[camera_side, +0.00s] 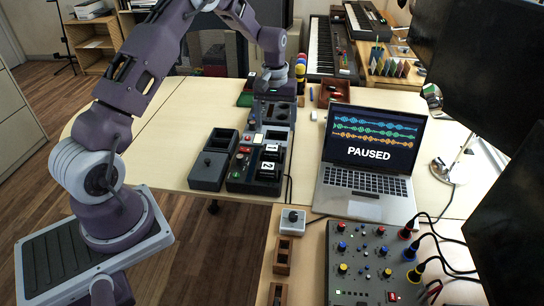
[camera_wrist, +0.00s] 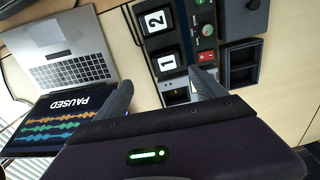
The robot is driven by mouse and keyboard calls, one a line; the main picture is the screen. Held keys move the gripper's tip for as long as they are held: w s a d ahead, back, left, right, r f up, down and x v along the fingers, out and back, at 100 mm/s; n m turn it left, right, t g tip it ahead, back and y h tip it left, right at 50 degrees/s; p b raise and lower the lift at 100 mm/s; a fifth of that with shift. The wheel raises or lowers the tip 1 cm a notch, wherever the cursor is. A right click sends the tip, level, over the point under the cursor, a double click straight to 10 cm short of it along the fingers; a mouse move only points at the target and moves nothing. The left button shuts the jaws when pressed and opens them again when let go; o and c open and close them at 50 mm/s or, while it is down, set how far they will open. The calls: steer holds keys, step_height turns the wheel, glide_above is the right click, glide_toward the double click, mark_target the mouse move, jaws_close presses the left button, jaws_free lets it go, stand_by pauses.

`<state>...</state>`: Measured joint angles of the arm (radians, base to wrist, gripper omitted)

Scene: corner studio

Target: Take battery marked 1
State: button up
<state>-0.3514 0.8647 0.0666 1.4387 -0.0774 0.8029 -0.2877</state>
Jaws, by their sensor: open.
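The battery marked 1 (camera_wrist: 166,62) is a dark block with a white label. It sits in the black control unit (camera_wrist: 206,12), beside the battery marked 2 (camera_wrist: 157,21), which has the same look. In the side view the battery marked 1 (camera_side: 271,148) is behind the battery marked 2 (camera_side: 267,168). My gripper (camera_wrist: 161,84) is open and nothing shows between its fingers. In the wrist view its fingertips are just below the battery marked 1, on either side of a grey part of the unit. The exact height above the unit is hard to tell.
A laptop (camera_side: 368,155) reading PAUSED stands to the right of the unit. A dark box (camera_side: 208,172) with a knob is on its left. A grey mixer with cables (camera_side: 375,265) is in front, right. The table has free room at left (camera_side: 165,140).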

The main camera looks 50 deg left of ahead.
glide_above(272, 148)
steer(key=shift+n, duration=0.3)
steer(key=f, duration=0.5)
steer(key=shift+w+a, duration=0.15)
steer(key=shift+w, duration=0.2)
steer(key=f, duration=0.6)
steer(key=shift+s+f, duration=0.25)
steer(key=shift+f, duration=0.15)
jaws_close()
